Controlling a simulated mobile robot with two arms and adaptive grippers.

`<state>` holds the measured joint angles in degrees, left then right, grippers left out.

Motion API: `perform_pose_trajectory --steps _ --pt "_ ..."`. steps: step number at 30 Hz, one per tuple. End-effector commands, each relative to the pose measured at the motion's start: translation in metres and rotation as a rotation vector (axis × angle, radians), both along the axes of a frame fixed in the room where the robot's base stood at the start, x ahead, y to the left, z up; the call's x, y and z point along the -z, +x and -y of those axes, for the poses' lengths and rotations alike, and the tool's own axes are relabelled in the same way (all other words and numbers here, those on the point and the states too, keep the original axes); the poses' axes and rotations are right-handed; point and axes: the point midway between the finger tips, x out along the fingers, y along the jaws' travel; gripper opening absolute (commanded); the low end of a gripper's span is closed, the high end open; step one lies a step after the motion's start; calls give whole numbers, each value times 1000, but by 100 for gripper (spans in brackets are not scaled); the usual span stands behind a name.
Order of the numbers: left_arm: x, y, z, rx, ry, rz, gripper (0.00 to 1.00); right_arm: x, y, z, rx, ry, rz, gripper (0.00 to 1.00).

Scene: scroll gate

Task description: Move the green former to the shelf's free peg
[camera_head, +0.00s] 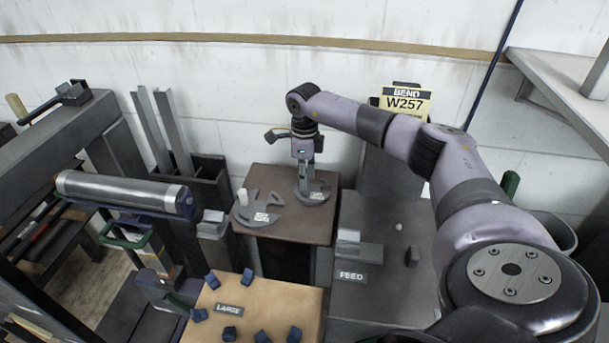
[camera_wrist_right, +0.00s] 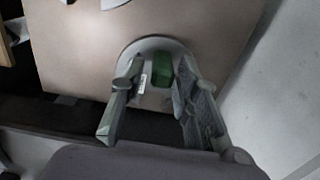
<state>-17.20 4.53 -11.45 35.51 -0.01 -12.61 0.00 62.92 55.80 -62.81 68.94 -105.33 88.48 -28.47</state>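The green former shows in the right wrist view as a green block (camera_wrist_right: 162,70) on a grey rounded plate with a white label. In the head view its grey plate (camera_head: 316,194) lies on the brown-topped stand (camera_head: 262,180); its green part is hidden there by my gripper. My right gripper (camera_wrist_right: 158,78) points down over it, with one finger on each side of the green block. The fingers are apart, with a gap visible on the left side. My left gripper is not in view. I cannot make out the shelf's free peg.
A second grey plate (camera_head: 258,209) with a pale upright grip lies left on the stand. The table marked LARGE (camera_head: 262,300) carries several blue pieces. The grey FEED surface (camera_head: 370,300) is mostly clear.

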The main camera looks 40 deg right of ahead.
Motion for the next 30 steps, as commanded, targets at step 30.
perform_pose_trajectory --steps 30 --pt "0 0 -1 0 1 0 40 -101 1 0 0 0 2 40"
